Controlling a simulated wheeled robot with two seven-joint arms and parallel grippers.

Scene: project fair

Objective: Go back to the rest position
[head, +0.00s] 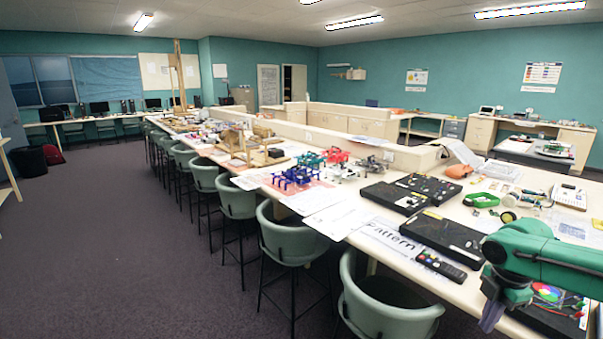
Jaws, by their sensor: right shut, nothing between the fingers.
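My right arm (545,262) is green and comes in from the right edge, over the near end of the long table. My right gripper (491,318) points down at the table's front edge, low in the picture. Its fingers are seen from the side, shut, with nothing held in them. My left arm and left gripper are not in view.
The long white table (468,289) holds black cases (445,235), a remote control (441,266), a paper sign (392,240), a green tray (481,200) and small model kits (297,176). Green chairs (385,305) line its left side. The carpet (120,260) at left is clear.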

